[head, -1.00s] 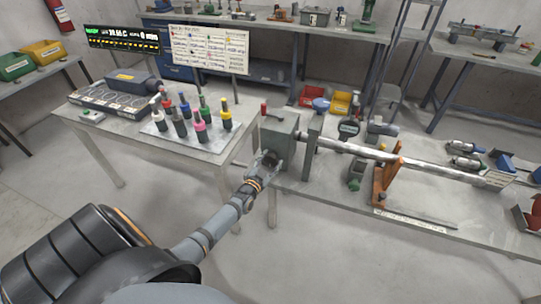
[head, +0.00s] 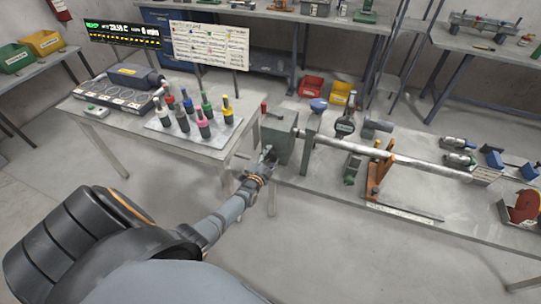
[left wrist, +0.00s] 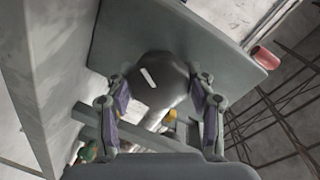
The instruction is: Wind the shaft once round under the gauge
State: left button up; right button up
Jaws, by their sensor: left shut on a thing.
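The long grey shaft (head: 418,160) runs rightward from the grey headstock box (head: 282,138) along the bench. My left gripper (head: 266,158) is at the near-left face of the headstock. In the left wrist view its fingers (left wrist: 162,88) are on both sides of a dark round knob (left wrist: 168,72) with a white mark, shut on it. The mark is tilted. In the head view the knob is mostly hidden by the gripper. My right gripper is not in view.
An orange bracket (head: 376,176) stands beside the shaft on the bench (head: 440,205). A side table (head: 215,148) left of the headstock holds several coloured-cap bottles and a display screen (head: 123,33) stands behind it. Red and yellow bins are behind the bench. The floor in front is clear.

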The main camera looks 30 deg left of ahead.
pick_arm(q)
jog(key=shift+f, duration=0.1)
dwell(0.3)
jog(key=o, duration=1.2)
jog(key=shift+c, duration=0.2)
jog(key=v, duration=1.2)
jog(key=shift+f, duration=0.1)
